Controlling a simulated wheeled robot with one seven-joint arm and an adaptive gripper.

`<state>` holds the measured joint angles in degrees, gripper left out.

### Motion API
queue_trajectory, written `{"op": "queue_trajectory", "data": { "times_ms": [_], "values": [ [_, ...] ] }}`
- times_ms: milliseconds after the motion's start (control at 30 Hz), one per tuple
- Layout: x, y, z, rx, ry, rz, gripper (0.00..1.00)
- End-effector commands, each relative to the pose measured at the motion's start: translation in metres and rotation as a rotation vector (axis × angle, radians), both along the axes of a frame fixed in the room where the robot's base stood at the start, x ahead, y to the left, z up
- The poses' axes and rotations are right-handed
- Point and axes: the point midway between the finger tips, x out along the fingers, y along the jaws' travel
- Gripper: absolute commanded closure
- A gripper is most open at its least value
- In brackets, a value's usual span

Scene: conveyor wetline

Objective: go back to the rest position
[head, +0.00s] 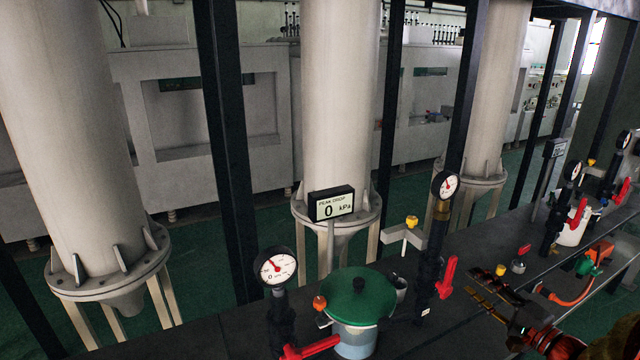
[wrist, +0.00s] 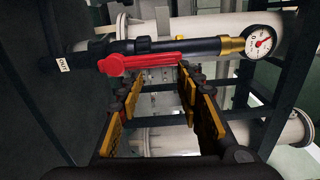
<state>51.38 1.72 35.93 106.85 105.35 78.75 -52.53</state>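My gripper (head: 489,296) is low at the right of the head view, over the dark bench. In the wrist view my gripper (wrist: 158,90) has its yellow-padded fingers apart, with nothing between them. A black pipe with a red lever (head: 447,277), a brass fitting and a round gauge (head: 446,184) stands to its left. In the wrist view the red lever (wrist: 140,63) lies across the picture just beyond the fingertips, with the gauge (wrist: 262,42) at upper right. I see no contact between fingers and lever.
The dark bench (head: 205,340) carries a green-lidded vessel (head: 358,296), another gauge (head: 275,266), a kPa display (head: 331,204) and a yellow-knobbed valve (head: 411,222). A white vessel (head: 575,228) and an orange-and-green item (head: 592,262) stand at right. Black posts and large pale columns rise behind.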

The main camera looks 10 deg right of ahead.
Motion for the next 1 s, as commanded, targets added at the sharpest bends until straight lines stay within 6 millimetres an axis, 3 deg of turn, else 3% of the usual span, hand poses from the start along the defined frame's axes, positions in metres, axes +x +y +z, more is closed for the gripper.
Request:
{"op": "queue_trajectory", "data": {
  "times_ms": [67, 233, 467, 600, 800, 1000],
  "values": [
    [-0.003, 0.007, -0.015, 0.047, 0.074, 0.025, 0.64],
    [-0.039, 0.052, -0.070, 0.110, 0.338, 0.146, 0.64],
    [-0.115, 0.129, -0.095, -0.042, 0.706, 0.343, 0.64],
    [-0.167, 0.165, -0.091, -0.272, 0.885, 0.445, 0.64],
    [-0.229, 0.185, -0.061, -0.743, 1.003, 0.524, 0.64],
    [-0.257, 0.194, -0.005, -1.217, 0.900, 0.551, 0.64]
  ]
}}
